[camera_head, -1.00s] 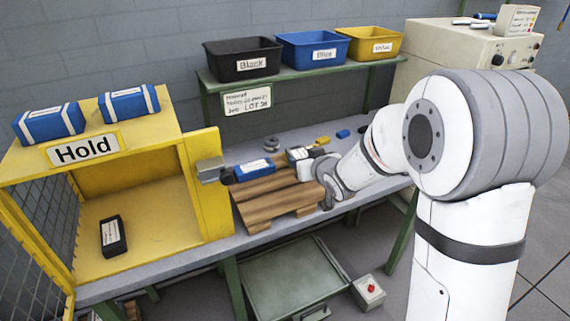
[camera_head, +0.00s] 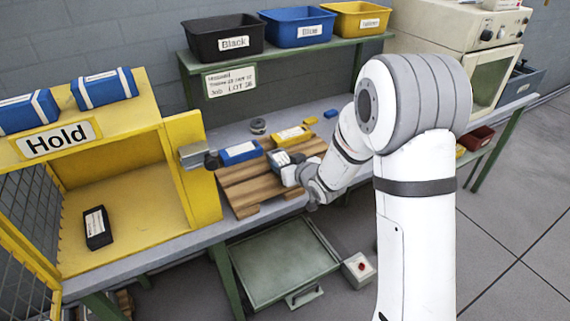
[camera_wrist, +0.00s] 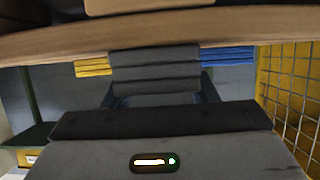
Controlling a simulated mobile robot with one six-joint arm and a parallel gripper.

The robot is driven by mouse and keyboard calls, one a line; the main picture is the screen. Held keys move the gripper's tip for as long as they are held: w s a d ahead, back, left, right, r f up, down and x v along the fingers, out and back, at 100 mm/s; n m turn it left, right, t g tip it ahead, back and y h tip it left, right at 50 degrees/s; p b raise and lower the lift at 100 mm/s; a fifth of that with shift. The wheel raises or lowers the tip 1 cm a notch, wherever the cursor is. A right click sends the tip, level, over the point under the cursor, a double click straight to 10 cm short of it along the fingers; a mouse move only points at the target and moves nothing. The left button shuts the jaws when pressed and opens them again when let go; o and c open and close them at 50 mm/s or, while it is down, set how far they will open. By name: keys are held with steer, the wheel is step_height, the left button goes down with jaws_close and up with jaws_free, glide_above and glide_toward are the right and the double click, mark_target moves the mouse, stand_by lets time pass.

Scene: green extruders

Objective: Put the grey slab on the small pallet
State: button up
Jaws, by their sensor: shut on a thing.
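The small wooden pallet (camera_head: 262,193) lies on the grey bench, right of the yellow Hold shelf, in the head view. A blue slab (camera_head: 240,152) with a white label rests at its back left. The grey slab (camera_head: 279,158), dark with a pale label, is at the pallet's right part. My gripper (camera_head: 289,171) is shut on it, coming in from the right. Whether the slab touches the boards cannot be told. In the wrist view a ridged dark grey shape (camera_wrist: 155,70) fills the middle, with a wooden beam (camera_wrist: 150,28) across the top.
A yellow labelled slab (camera_head: 291,135) lies behind the grey one. The Hold shelf (camera_head: 190,185) stands close on the left, with a grey bracket (camera_head: 195,156) beside the pallet. Black, blue and yellow bins (camera_head: 222,38) stand on the rack behind. A green tray (camera_head: 280,265) sits below.

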steer(key=shift+r, duration=0.2)
steer(key=shift+f, duration=0.15)
steer(key=o, duration=1.1)
steer(key=shift+o, duration=0.2)
